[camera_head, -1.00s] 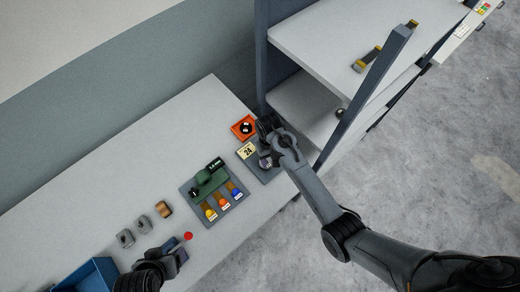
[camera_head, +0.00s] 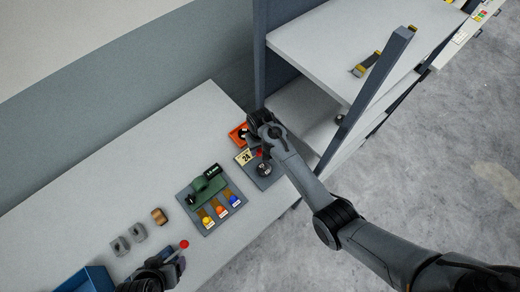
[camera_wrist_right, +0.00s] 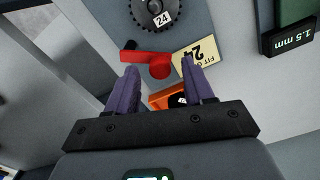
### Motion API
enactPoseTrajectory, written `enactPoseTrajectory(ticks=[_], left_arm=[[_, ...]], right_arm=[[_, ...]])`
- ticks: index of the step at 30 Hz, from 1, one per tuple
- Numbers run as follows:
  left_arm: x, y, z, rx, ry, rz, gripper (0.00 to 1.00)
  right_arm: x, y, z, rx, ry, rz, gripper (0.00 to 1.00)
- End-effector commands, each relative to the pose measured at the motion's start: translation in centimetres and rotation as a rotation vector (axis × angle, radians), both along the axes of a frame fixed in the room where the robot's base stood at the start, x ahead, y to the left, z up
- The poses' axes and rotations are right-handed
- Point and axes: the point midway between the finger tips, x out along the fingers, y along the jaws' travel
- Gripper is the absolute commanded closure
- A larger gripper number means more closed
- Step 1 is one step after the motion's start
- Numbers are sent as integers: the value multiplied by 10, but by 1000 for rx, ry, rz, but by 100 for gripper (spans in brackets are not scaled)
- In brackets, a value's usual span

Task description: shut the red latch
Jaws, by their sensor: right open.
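The red latch (camera_wrist_right: 159,64) is a bar with a round knob, set on a grey plate beside a dark gear (camera_wrist_right: 153,14) marked 24. In the head view, a small part of the latch (camera_head: 260,153) shows beside the gear (camera_head: 264,169); the arm hides the rest. My right gripper (camera_wrist_right: 160,76) is open, its purple fingers on either side of the latch knob in the picture; contact cannot be told. My left gripper (camera_head: 172,264) is at the bench's front edge, near a red ball (camera_head: 184,244); its jaws are unclear.
A yellow card (camera_wrist_right: 198,56) is beside the latch, and an orange tray (camera_wrist_right: 163,98) lies past it. A grey board (camera_head: 218,222) with a green device and coloured knobs is to the left. A blue bin (camera_head: 98,279) is at lower left. Shelving (camera_head: 325,35) stands at right.

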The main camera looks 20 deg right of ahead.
Motion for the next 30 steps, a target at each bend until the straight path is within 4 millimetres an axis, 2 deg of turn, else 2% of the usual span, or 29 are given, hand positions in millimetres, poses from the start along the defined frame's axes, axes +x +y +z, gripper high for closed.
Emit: enactPoseTrajectory(ticks=[6, 16, 26, 27, 30], left_arm=[[0, 0, -1, 1, -1, -1, 25], [1, -1, -1, -6, -1, 4, 25], [1, -3, -1, -13, -1, 9, 25], [1, -3, 0, -13, -1, 9, 25], [1, -2, 0, -11, -1, 8, 25]], right_arm=[[0, 0, -16, 0, 0, 0, 48], [0, 0, -18, 0, -1, 0, 48], [0, 0, -18, 0, -1, 0, 97], [0, 0, -18, 0, -1, 0, 100], [0, 0, -18, 0, 0, 1, 100]])
